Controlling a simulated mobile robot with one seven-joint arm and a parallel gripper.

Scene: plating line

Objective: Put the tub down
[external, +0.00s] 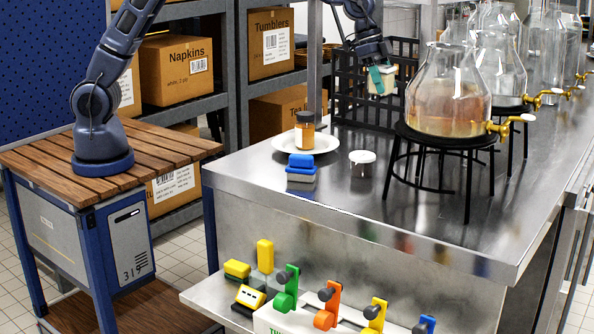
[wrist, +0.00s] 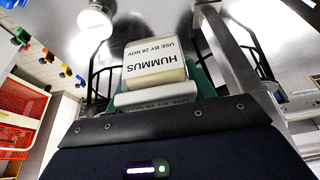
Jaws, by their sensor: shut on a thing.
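The tub (external: 384,83) is small and pale, held in the air above the steel counter (external: 330,192), in front of the black crate (external: 349,100). In the wrist view the tub (wrist: 156,68) shows a label reading HUMMUS, USE BY 28 NOV. My gripper (external: 376,80) has teal fingers and is shut on the tub. In the wrist view the teal fingers are mostly hidden behind the tub. The tub's underside is clear of the counter in the external view.
A white plate (external: 325,143) bears an orange-brown jar (external: 305,134). A blue-and-grey block (external: 301,170) and a white-lidded pot (external: 362,164) stand near the front. Glass dispensers (external: 446,90) on black stands fill the right. Some bare counter lies between the pot and the crate.

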